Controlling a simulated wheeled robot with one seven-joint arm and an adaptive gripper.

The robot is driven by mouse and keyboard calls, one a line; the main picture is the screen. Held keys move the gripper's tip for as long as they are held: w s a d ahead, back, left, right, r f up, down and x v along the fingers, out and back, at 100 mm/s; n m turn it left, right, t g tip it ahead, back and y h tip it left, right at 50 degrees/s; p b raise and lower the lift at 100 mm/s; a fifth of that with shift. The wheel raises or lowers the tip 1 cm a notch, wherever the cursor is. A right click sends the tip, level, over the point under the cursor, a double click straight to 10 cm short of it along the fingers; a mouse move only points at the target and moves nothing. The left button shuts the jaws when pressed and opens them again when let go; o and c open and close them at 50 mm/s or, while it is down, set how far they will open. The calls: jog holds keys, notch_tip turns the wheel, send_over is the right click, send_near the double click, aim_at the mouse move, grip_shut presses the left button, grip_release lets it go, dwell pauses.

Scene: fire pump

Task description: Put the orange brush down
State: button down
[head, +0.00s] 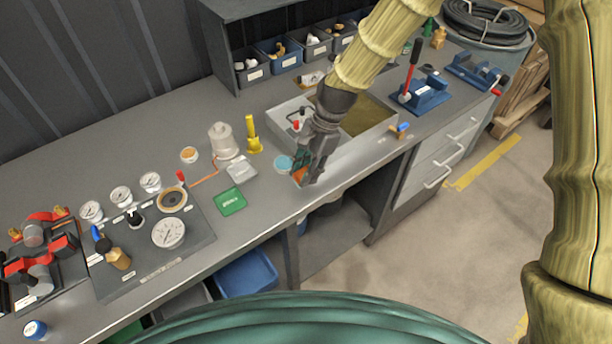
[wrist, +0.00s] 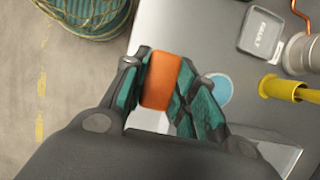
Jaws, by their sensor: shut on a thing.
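The orange brush (wrist: 161,82) sits between the two green-padded fingers of my gripper (wrist: 158,85) in the wrist view, and the fingers are shut on it. In the head view my gripper (head: 304,176) points down over the front part of the grey workbench, beside the metal tray. Only a small orange patch of the brush (head: 299,174) shows there. The rest of it is hidden by the fingers. I cannot tell whether the brush touches the bench top.
A light blue disc (head: 283,163) lies just left of my gripper. A green plate (head: 230,201), a grey box (head: 241,170) and a yellow item (head: 252,136) are further left. The metal tray (head: 379,132) is to the right. Bare bench lies near the front edge.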

jog(key=shift+f+p, duration=0.8)
jog(key=shift+f, duration=1)
jog(key=shift+f, duration=0.15)
jog(key=c, duration=1.1)
grip_release()
jog(key=shift+c, duration=0.2)
jog(key=b+v, duration=0.3)
jog(key=v, duration=0.9)
jog(key=shift+b, duration=0.3)
